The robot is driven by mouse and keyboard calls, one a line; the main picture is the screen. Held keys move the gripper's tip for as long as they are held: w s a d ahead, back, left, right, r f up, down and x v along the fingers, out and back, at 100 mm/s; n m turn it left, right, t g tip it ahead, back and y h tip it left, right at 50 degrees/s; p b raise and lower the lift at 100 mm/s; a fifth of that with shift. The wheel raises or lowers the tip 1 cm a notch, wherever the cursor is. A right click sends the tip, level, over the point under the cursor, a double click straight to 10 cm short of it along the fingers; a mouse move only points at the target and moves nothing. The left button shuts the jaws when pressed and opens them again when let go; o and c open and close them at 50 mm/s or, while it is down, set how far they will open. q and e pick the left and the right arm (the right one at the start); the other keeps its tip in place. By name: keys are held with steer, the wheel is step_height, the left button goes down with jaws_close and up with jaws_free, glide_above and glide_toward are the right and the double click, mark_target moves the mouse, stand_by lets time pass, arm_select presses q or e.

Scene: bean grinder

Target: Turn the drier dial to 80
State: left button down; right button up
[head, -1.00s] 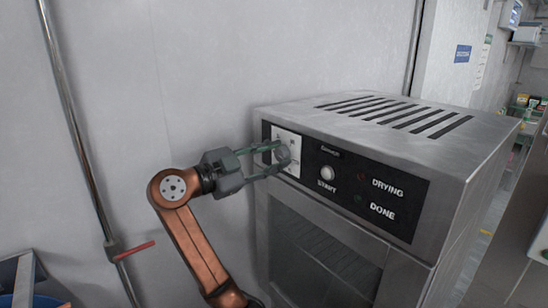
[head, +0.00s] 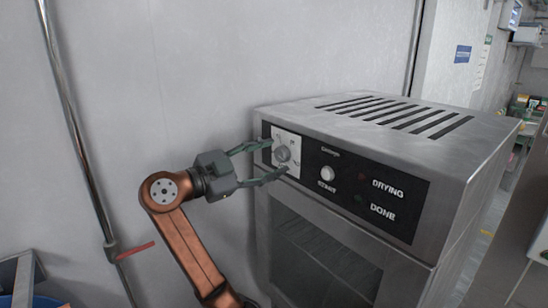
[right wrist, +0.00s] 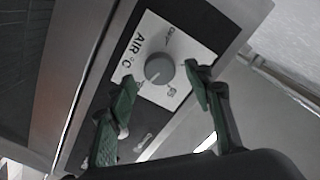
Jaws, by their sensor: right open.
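The drier (head: 410,140) is a grey metal cabinet with a black control panel on its front. Its dial (head: 282,154) is a round grey knob on a white plate at the panel's left end. The dial also shows in the right wrist view (right wrist: 159,69), with a mark on its edge and "AIR °C" on the plate; I cannot read the set number for sure. My right gripper (head: 278,161) is open, with its fingers apart around the dial's sides and short of it. In the right wrist view the fingers (right wrist: 163,92) are clear of the dial. My left gripper is not in view.
A START button (head: 327,173) and the DRYING and DONE lamps sit right of the dial. The drier's glass door (head: 320,255) is below. A wall pipe (head: 75,130) with a red handle (head: 135,250) stands at left. The wall between is bare.

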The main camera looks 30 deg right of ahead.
steer(key=a, duration=1)
steer(key=shift+s+a, duration=0.25)
steer(key=shift+s, duration=0.15)
